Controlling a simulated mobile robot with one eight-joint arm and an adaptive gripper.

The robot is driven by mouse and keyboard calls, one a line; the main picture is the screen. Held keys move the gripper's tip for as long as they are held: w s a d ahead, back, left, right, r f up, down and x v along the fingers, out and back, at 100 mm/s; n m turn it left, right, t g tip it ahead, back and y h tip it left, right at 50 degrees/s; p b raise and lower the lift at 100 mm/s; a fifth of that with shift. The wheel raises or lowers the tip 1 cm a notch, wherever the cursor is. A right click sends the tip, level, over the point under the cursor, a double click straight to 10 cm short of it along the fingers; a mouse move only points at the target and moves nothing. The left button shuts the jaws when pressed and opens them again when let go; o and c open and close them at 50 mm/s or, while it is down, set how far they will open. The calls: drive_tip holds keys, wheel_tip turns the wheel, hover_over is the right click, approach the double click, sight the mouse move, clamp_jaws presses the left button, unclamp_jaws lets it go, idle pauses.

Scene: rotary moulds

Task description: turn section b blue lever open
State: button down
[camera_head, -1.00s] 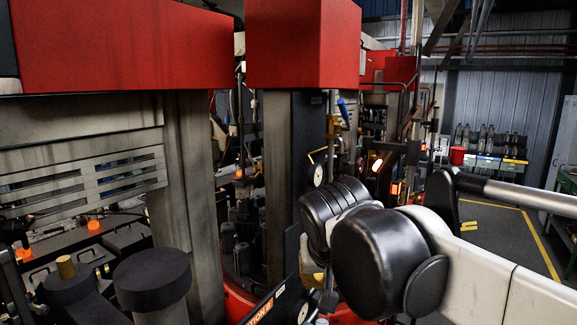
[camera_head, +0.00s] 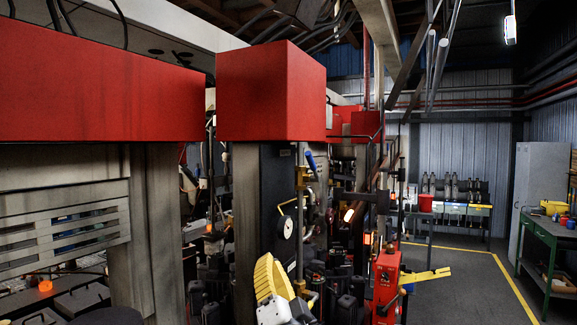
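The blue lever (camera_head: 311,160) stands tilted beside the dark column, just below the red box and above a brass-coloured valve body. It is small in view, and I cannot tell its exact setting. No section letter is readable near it. A ribbed yellow finger with a pale mount, which looks like part of my gripper (camera_head: 270,278), shows at the bottom centre. It is below and left of the lever in the picture, apart from it. The rest of the gripper is hidden or out of frame, so its opening does not show.
A dial gauge (camera_head: 285,227) sits on the dark column (camera_head: 277,200). Red boxes (camera_head: 271,90) overhang the machine. A red unit with a yellow bar (camera_head: 386,285) stands right of it. The floor (camera_head: 456,285) at right is open, with a green workbench (camera_head: 545,245) beyond.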

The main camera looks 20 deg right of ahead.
wheel_tip(320, 180, up, 6)
drive_tip(key=d+m+t+h+p, duration=0.1)
drive_tip(key=d+m+h+p, duration=0.1)
drive_tip(key=d+m+h, duration=0.15)
drive_tip(key=m+g+h+p, duration=0.2)
drive_tip(key=m+h, duration=0.6)
drive_tip(key=h, duration=0.1)
approach(314, 168)
drive_tip(key=shift+n+t+y, duration=0.25)
drive_tip(key=shift+t+y, duration=0.05)
drive_tip(key=shift+y, duration=0.15)
drive_tip(key=p+x, duration=0.1)
drive_tip(key=x, duration=0.1)
drive_tip(key=p+x, duration=0.1)
drive_tip(key=x, duration=0.2)
drive_tip(key=s+r+p+x, duration=0.1)
drive_tip(key=x, duration=0.2)
drive_tip(key=shift+r, duration=0.1)
drive_tip(key=shift+r+p, duration=0.25)
drive_tip(key=shift+p, duration=0.35)
